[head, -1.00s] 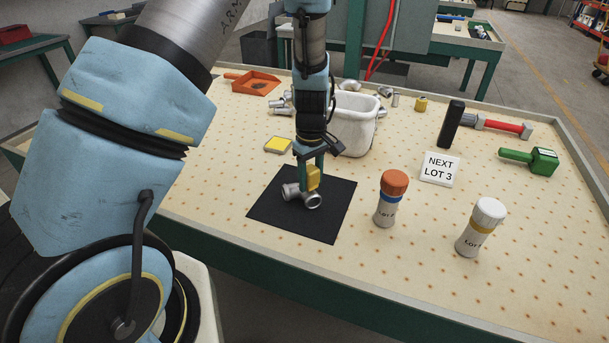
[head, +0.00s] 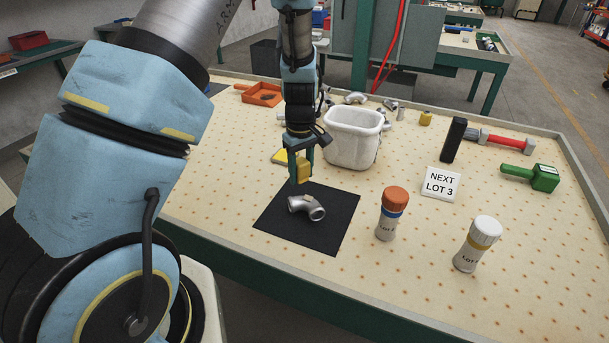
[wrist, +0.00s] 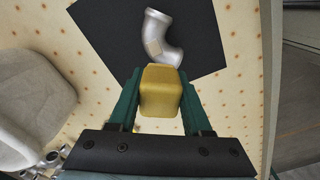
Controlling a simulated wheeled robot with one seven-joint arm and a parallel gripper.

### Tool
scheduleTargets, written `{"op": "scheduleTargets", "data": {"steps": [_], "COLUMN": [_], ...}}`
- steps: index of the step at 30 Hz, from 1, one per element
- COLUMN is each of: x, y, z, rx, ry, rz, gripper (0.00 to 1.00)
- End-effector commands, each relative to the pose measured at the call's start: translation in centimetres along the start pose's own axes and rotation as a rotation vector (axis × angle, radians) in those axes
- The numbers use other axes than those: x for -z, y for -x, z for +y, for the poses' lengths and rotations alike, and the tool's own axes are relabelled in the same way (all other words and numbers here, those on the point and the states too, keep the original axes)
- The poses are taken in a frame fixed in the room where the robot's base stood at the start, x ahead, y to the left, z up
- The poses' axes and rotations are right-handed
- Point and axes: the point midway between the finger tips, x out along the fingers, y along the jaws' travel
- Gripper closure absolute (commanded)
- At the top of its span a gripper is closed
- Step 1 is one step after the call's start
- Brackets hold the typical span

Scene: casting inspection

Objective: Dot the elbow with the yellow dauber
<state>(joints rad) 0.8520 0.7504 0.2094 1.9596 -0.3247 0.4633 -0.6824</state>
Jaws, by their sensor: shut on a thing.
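The elbow (head: 305,208), a curved grey metal pipe fitting, lies on a black mat (head: 335,228). It also shows in the wrist view (wrist: 172,50), with a small pale tan square patch on its side. My gripper (head: 300,172) is shut on the yellow dauber (head: 303,168), a block that also shows between the fingers in the wrist view (wrist: 160,92). The dauber is held above the mat's back edge, apart from the elbow in the head view. Its tip is hidden in the wrist view.
A white bin (head: 352,140) stands behind to the right, with metal fittings around it. A yellow-topped pad (head: 280,157) lies behind my gripper.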

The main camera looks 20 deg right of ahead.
Motion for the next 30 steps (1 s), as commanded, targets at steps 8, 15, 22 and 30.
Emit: {"op": "scheduleTargets", "data": {"steps": [8,15,22,30], "x": [0.8,0.8,0.8,0.9], "y": [2.3,2.3,2.3,1.9], "z": [-0.3,-0.3,-0.3,0.1], "rx": [-0.001,0.0,0.0,-0.002], "ry": [0.002,0.001,0.0,-0.02], "rz": [0.0,0.0,0.0,-0.003], "gripper": [1.0,1.0,1.0,1.0]}}
